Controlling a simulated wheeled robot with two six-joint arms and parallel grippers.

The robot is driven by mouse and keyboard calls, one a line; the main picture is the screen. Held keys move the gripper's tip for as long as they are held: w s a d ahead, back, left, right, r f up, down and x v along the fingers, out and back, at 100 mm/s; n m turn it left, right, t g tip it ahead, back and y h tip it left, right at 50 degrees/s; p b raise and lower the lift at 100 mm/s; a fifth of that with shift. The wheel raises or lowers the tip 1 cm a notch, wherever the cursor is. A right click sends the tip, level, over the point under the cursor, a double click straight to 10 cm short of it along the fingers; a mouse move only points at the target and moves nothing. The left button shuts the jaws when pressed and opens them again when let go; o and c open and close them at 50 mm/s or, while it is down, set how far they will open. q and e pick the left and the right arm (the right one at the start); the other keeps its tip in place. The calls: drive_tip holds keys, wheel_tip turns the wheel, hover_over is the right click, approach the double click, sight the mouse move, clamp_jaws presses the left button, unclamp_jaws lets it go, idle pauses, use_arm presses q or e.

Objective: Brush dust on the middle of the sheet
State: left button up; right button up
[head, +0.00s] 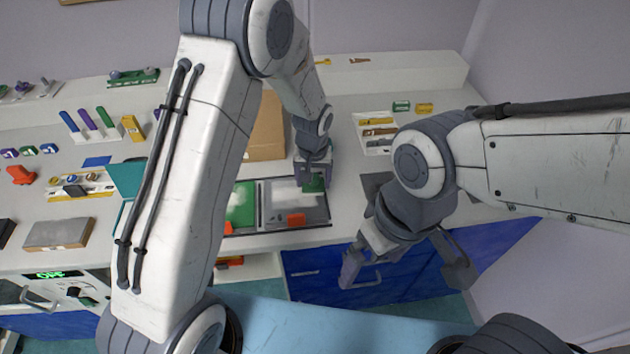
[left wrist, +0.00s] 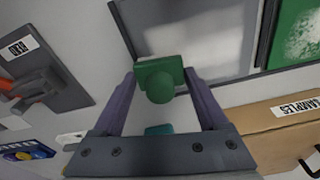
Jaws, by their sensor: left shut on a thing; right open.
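My left gripper (head: 313,172) is shut on a green block with a rounded knob (head: 314,184), which also shows between the fingers in the left wrist view (left wrist: 160,78). The block is at the far right part of a grey panel (head: 305,209) that bears a whitish dust patch. I cannot tell whether it touches the panel. Beside it on the left is a green panel (head: 240,205) with white dust, also at the right of the left wrist view (left wrist: 297,40). My right gripper (head: 405,265) is open and empty in front of the bench.
A brown box (head: 268,128) labelled SAMPLES stands behind the panels. A tool tray (head: 377,131) lies to the right. Coloured tubes (head: 88,120) and other trays fill the left bench. My left arm hides part of the bench.

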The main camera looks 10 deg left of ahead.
use_arm(q)
drive_tip(key=shift+s+a+f+p, duration=0.15)
drive_tip(key=shift+s+a, duration=0.2)
drive_tip(key=shift+a, duration=0.85)
drive_tip(key=shift+s+a+r+p, duration=0.1)
drive_tip(key=shift+s+a, duration=0.3)
drive_tip(key=shift+a, duration=0.85)
drive_tip(key=shift+s+a+f+p, duration=0.15)
drive_tip(key=shift+s+a, duration=0.2)
drive_tip(key=shift+a, duration=0.85)
drive_tip(key=shift+s+a+r+p, duration=0.1)
drive_tip(key=shift+s+a+p, duration=0.15)
drive_tip(key=shift+a, duration=0.65)
drive_tip(key=shift+s+a+r+p, duration=0.1)
drive_tip(key=shift+s+a+p, duration=0.1)
drive_tip(key=shift+a, duration=0.7)
drive_tip(key=shift+w+a, duration=0.25)
drive_tip(key=shift+w, duration=0.7)
drive_tip(key=shift+w+d+f, duration=0.1)
drive_tip(key=shift+w+d, duration=0.1)
drive_tip(key=shift+d, duration=0.35)
drive_tip(key=shift+w+d, duration=0.3)
drive_tip(key=shift+d, duration=0.8)
drive_tip(key=shift+w+d, duration=0.25)
drive_tip(key=shift+d, duration=0.9)
drive_tip(key=shift+w+d, duration=0.3)
drive_tip(key=shift+d, duration=0.8)
